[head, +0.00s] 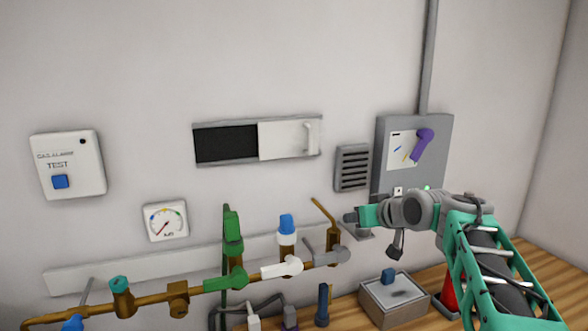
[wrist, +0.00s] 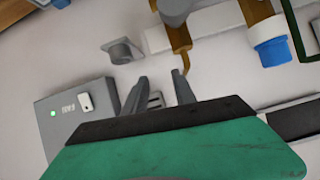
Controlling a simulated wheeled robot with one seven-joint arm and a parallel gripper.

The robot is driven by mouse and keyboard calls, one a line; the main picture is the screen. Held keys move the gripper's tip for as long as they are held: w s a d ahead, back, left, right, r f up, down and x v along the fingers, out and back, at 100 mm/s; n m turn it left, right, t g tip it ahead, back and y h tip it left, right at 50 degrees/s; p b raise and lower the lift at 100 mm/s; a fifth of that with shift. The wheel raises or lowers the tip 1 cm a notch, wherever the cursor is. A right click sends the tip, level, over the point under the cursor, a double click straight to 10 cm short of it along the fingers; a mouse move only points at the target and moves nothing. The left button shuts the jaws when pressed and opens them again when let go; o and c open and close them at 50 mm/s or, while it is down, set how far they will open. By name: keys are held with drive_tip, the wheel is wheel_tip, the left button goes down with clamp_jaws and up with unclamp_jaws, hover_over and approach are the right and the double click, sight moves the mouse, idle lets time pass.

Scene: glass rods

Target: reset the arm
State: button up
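My arm (head: 425,212) reaches in from the right in the head view, with its teal and grey links raised in front of the wall. My gripper (head: 352,216) points left, near the right end of the brass pipe. In the wrist view my gripper (wrist: 160,88) shows two dark fingers standing apart with nothing between them. The thin bent end of a brass pipe (wrist: 184,64) shows beyond the fingertips. I cannot tell from these views whether the gripper touches anything.
A brass pipe (head: 210,285) with several coloured valves runs along the wall. A grey panel with a purple lever (head: 422,144) is behind the arm. A metal box (head: 395,296) and a red object (head: 449,292) stand below on the wooden surface. The upper wall is mostly clear.

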drive_tip(key=s+d+f+m+g+h, duration=0.35)
drive_tip(key=s+f+g, duration=0.45)
drive_tip(key=s+f, duration=1.2)
drive_tip(key=s+a+f+g, duration=0.2)
drive_tip(key=s+f, duration=0.2)
drive_tip(key=s, duration=0.9)
drive_tip(key=w+a+r+n+t, duration=0.1)
drive_tip(key=a+r+t, duration=0.1)
drive_tip(key=a, duration=0.3)
drive_tip(key=shift+r, duration=0.9)
